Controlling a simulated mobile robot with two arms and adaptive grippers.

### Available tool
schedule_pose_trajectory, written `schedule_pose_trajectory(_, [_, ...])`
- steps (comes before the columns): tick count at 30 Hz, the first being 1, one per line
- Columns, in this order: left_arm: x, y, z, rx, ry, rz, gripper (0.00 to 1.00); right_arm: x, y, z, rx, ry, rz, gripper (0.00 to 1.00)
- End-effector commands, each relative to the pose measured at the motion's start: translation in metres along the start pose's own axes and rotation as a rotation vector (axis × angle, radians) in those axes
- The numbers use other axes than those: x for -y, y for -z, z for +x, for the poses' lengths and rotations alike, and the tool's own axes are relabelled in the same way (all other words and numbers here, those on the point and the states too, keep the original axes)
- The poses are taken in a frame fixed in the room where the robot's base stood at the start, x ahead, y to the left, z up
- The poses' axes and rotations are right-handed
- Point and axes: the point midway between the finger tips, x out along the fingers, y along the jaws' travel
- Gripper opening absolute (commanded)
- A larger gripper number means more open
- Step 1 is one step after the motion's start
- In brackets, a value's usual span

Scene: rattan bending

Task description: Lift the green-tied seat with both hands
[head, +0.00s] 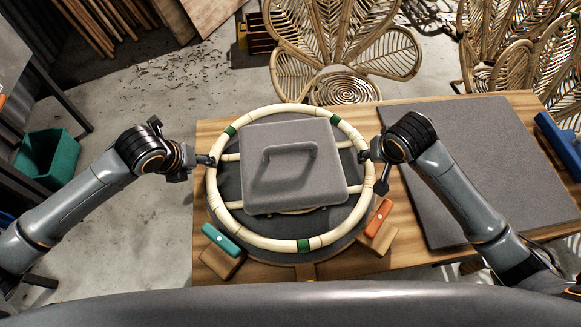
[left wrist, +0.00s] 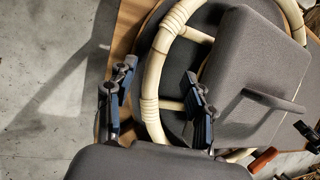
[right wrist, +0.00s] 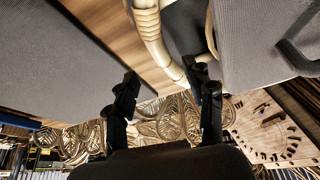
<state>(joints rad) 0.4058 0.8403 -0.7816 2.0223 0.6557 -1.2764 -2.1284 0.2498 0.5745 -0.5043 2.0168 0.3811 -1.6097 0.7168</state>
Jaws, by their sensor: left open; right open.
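The green-tied seat is a pale rattan ring (head: 230,215) with green bindings, lying on a dark round disc (head: 225,190) on the wooden table. A grey square pad (head: 262,195) with a raised handle lies over its middle. My left gripper (head: 208,160) is at the ring's left side. In the left wrist view the ring (left wrist: 151,95) shows between its open fingers (left wrist: 160,88). My right gripper (head: 365,157) is at the ring's right side. Contact cannot be told.
A teal-handled block (head: 221,241) and an orange-handled block (head: 379,218) stand at the disc's front edge. A grey mat (head: 480,150) covers the table's right part. Rattan chairs (head: 340,50) stand behind. A green bin (head: 48,157) is on the floor at left.

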Motion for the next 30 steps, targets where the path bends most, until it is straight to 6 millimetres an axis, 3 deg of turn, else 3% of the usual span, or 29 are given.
schedule_pose_trajectory(9, [0.001,0.001,0.062,-0.003,0.001,-0.002,0.53,0.000,0.000,0.062,0.002,-0.001,0.001,0.53])
schedule_pose_trajectory(15, [0.000,0.001,0.086,-0.002,0.000,-0.001,0.53,0.000,0.000,0.086,0.002,-0.001,0.000,0.53])
schedule_pose_trajectory(28, [0.000,0.001,0.094,-0.001,0.000,0.001,0.53,0.000,0.000,0.094,0.000,0.000,-0.001,0.53])
schedule_pose_trajectory(30, [0.000,0.001,0.094,-0.001,0.000,0.001,0.41,0.000,0.000,0.094,0.000,0.000,-0.001,0.41])
